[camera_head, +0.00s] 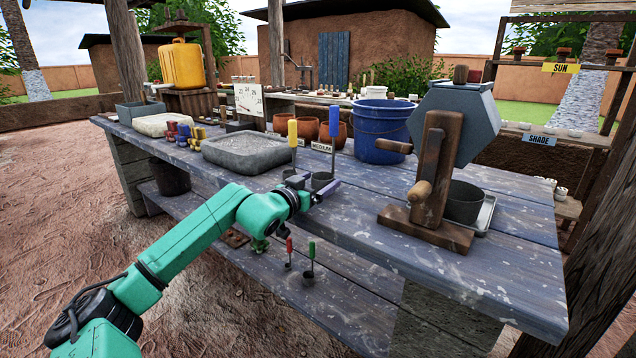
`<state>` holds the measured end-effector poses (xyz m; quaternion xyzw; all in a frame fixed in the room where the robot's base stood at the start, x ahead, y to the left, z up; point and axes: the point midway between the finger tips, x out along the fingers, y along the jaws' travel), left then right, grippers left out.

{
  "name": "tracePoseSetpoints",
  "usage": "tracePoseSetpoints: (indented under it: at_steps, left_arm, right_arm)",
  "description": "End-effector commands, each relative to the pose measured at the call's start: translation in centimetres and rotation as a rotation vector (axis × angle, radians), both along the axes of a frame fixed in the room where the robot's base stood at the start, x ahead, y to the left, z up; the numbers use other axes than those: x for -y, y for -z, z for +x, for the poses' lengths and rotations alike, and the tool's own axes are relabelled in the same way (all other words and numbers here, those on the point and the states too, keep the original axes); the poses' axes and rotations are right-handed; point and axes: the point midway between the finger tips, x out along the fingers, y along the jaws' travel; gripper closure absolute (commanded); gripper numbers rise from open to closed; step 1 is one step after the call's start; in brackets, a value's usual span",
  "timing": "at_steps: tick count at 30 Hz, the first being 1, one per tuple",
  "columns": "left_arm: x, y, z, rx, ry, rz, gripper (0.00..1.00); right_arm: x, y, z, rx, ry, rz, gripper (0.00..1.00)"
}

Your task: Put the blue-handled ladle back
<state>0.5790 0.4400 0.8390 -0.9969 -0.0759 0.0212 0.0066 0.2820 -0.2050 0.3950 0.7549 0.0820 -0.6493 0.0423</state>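My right gripper is not in view.
A red-handled ladle (289,246) and a green-handled ladle (311,252) are lower down, by the lower shelf. A grey stone basin (245,152), clay pots (306,128) and a blue bucket (384,131) stand behind. A wooden-framed crank drum (452,125) stands right; bare tabletop lies between.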

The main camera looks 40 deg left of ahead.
Motion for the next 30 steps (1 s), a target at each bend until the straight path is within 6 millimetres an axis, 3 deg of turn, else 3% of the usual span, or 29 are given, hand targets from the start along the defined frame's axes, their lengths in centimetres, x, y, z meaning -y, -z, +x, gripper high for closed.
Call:
tracePoseSetpoints:
  at_steps: [5,8,11,17,24,30]
  left_arm:
    - [0.0,-0.2,0.0,0.000,0.000,0.000,0.04]
    - [0.0,-0.6,0.0,0.000,0.000,0.000,0.04]
    - [0.2,0.0,-1.0,-0.003,0.002,-0.004,0.04]
    - [0.7,-0.1,-4.1,-0.004,0.001,-0.007,0.04]
    - [1.5,-0.4,-10.2,-0.005,-0.002,-0.002,0.04]
    - [1.8,-0.7,-11.9,-0.001,-0.001,0.002,0.04]
  right_arm:
    - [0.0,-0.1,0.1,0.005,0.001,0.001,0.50]
    - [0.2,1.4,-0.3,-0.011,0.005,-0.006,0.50]
    - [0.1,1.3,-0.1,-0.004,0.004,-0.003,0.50]
    - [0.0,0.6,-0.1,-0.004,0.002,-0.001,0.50]
    - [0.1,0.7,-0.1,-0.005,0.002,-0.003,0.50]
    - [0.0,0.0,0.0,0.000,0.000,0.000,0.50]
